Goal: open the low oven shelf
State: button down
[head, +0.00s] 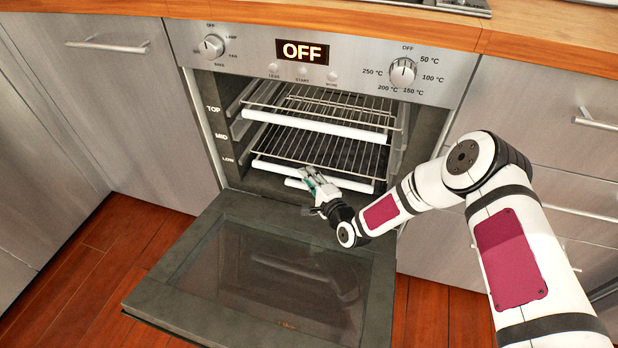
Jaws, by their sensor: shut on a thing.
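The oven (232,140) stands open. Wire shelves with white front bars sit inside. The low shelf's white front bar (294,184) shows just left of my gripper, below another white bar. My gripper (311,178) reaches into the lower part of the oven opening and is shut on the low shelf's front bar. My gripper and wrist hide part of this bar, and its wires are mostly hidden under the shelf above.
The upper shelf's white bar (315,125) and the middle shelf's white bar (345,182) are above the low one. The oven door (250,275) lies folded down below my wrist. Steel drawers and cabinets flank the oven. The display (301,51) reads OFF.

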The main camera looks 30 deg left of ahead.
jog(key=s+d+p, duration=0.1)
jog(key=s, duration=0.5)
jog(key=s+d+p, duration=0.1)
jog(key=s+d, duration=0.1)
jog(key=s, duration=0.4)
jog(key=s+d+p, duration=0.1)
jog(key=s, duration=0.6)
jog(key=shift+s+d+p, duration=0.1)
jog(key=shift+d+p, duration=0.2)
jog(key=shift+d, duration=0.05)
jog(key=c, duration=1.4)
grip_release()
jog(key=v, duration=1.2)
